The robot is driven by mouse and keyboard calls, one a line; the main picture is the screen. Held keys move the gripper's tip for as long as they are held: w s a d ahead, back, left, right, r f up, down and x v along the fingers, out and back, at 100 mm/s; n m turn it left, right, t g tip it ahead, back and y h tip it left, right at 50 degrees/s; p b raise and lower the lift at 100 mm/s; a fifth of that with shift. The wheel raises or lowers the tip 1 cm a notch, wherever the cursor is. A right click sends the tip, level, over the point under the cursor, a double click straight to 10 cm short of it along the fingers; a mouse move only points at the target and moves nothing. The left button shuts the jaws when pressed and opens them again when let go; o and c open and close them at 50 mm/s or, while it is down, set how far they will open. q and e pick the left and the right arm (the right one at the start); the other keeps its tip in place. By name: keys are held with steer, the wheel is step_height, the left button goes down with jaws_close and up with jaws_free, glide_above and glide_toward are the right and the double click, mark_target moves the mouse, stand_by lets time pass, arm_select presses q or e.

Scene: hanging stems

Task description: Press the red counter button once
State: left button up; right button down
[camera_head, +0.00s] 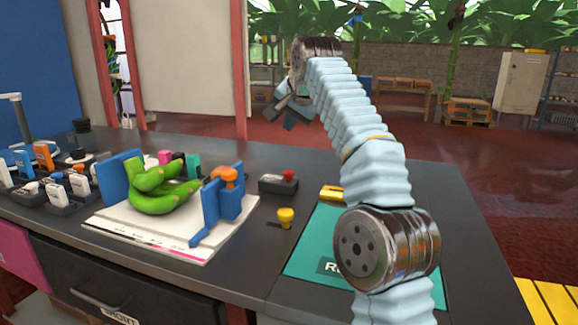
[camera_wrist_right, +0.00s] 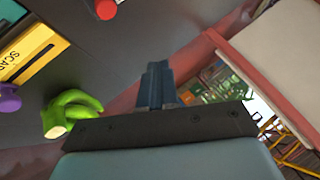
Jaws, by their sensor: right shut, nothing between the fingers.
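The red counter button (camera_head: 288,175) sits on top of a small dark box (camera_head: 278,185) on the dark counter, right of the blue stand. My right gripper (camera_head: 283,112) is raised above and beyond the counter's far side in the head view, well apart from the button. In the right wrist view its fingers (camera_wrist_right: 155,88) are together with nothing between them. A red round piece (camera_wrist_right: 105,8) shows at the top edge of that view; I cannot tell whether it is the button. My left gripper is in neither view.
Green bananas (camera_head: 158,187) lie on a white board between blue uprights (camera_head: 228,195). A yellow cup-shaped item (camera_head: 286,217) stands near the teal mat (camera_head: 312,250). Several small devices (camera_head: 58,190) crowd the left side. Counter around the dark box is mostly clear.

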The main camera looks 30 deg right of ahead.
steer(key=shift+s+r, duration=0.1)
steer(key=b, duration=0.2)
glide_above(290, 173)
step_height(290, 173, down, 8)
steer(key=shift+r, duration=0.25)
steer(key=shift+f+b, duration=0.75)
steer(key=shift+b, duration=0.05)
stand_by(1.5)
steer(key=shift+f+b, duration=0.3)
steer(key=shift+f, duration=0.05)
